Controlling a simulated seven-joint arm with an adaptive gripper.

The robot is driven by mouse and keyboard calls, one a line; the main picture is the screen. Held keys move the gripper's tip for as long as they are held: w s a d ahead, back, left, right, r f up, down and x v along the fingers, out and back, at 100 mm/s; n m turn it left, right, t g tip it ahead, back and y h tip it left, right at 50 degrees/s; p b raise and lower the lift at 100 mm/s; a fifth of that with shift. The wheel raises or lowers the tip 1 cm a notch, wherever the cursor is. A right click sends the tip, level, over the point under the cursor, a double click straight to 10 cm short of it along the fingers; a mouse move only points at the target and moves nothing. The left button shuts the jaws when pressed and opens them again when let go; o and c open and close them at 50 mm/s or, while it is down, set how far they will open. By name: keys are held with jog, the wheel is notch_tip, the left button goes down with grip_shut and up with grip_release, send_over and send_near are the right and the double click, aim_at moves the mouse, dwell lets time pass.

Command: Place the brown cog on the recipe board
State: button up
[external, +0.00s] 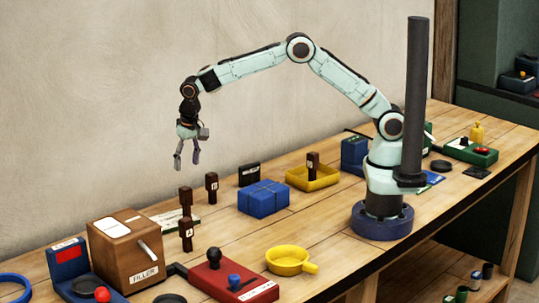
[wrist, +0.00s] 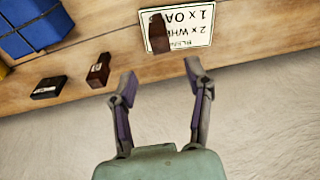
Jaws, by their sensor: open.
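No toothed wheel stands out; the brown things are small upright pieces with pale labels. One brown piece (external: 211,184) stands on the table right of the recipe board; it also shows in the wrist view (wrist: 98,71). Another brown piece (external: 185,197) stands at the recipe board (external: 187,221), apparently on it, and overlaps the printed board (wrist: 190,18) in the wrist view (wrist: 159,35). A third (external: 186,236) stands in front, and a fourth (external: 312,160) in a yellow tray. My gripper (external: 187,164) is open and empty above the board; its fingers (wrist: 162,69) frame bare space.
A blue tied parcel (external: 263,199) and a black block (external: 249,174) are right of the board. A brown filler box (external: 125,253) stands left. A red lever base (external: 232,279) and yellow pan (external: 287,261) lie in front. The yellow tray (external: 326,183) is farther right.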

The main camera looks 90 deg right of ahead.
jog(key=s+r+n, duration=0.3)
jog(key=s+r, duration=0.3)
jog(key=s, duration=0.3)
jog(key=s+r+n, duration=0.2)
jog(key=s+r, duration=0.3)
jog(key=s, duration=0.3)
jog(key=s+a+f+n+y, duration=0.1)
jog(key=s+n, duration=0.1)
jog(key=s, duration=0.8)
jog(key=s+a+f+n+g+y, duration=0.1)
jog(key=s+n, duration=0.2)
jog(key=s, duration=0.7)
jog(key=shift+s+f, duration=0.2)
jog(key=shift+f, duration=0.05)
